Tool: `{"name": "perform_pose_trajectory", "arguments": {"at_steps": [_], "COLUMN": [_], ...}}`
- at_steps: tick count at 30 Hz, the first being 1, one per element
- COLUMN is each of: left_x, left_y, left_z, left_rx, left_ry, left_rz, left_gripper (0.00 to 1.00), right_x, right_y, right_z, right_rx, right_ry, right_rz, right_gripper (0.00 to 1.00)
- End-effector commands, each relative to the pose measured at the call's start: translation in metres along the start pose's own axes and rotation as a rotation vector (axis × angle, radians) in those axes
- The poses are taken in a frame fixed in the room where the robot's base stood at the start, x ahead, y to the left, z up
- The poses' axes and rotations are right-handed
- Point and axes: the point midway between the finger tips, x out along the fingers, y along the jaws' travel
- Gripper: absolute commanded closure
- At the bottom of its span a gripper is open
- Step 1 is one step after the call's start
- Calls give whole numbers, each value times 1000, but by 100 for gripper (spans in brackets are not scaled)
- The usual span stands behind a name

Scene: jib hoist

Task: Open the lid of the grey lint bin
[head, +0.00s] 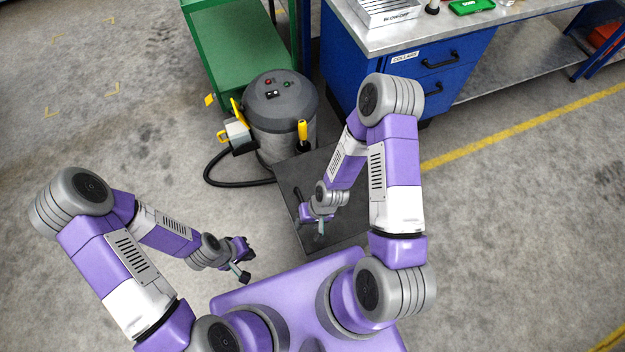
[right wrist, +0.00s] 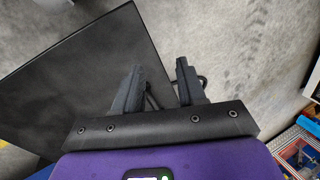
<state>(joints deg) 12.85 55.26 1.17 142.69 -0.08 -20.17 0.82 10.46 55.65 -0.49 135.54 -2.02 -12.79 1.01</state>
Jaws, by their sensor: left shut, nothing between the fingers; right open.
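A dark grey square flat surface (head: 345,232), which looks like the lid of the lint bin, lies in front of the round machine in the head view. It looks flat, and I cannot make out the bin's walls below it. It also fills the left of the right wrist view (right wrist: 85,75). My right gripper (head: 311,227) is above its left part, open and empty. In the right wrist view its fingers (right wrist: 160,67) point past the panel's edge, with a thin dark loop partly hidden behind them. My left gripper (head: 243,274) is shut and empty, left of the panel.
A grey drum-shaped vacuum (head: 283,105) with a black hose (head: 218,172) stands behind the panel. A green cabinet (head: 240,50) and a blue drawer bench (head: 440,75) stand at the back. Bare floor is free on the left.

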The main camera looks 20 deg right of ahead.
Motion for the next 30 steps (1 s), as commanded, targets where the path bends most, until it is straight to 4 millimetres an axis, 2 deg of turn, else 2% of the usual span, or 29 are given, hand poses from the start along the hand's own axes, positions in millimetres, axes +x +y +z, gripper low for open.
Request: {"name": "perform_pose_trajectory", "arguments": {"at_steps": [1,6,9,12,17,24,30], "left_x": [-3,-7,-9,-10,-6,5,10], "left_y": [0,2,3,3,2,-2,-4], "left_z": [0,1,1,1,0,0,0], "left_rx": [-1,-2,-2,-2,-1,-1,-1], "left_ry": [-1,-1,-1,-1,0,0,0], "left_rz": [-1,-1,-1,-1,-1,-1,-1], "left_gripper": [100,100,100,100,100,100,100], "right_x": [0,-8,-17,-23,-14,25,45], "right_y": [-1,2,4,6,9,16,18], "right_z": [-22,-88,-118,-135,-142,-140,-141], "right_rx": [-32,-131,-172,-195,-207,-206,-205], "right_ry": [7,-7,-14,-20,-26,-27,-24], "right_rz": [12,74,112,140,154,153,153], "right_gripper": [60,60,60,60,60,60,60]}}
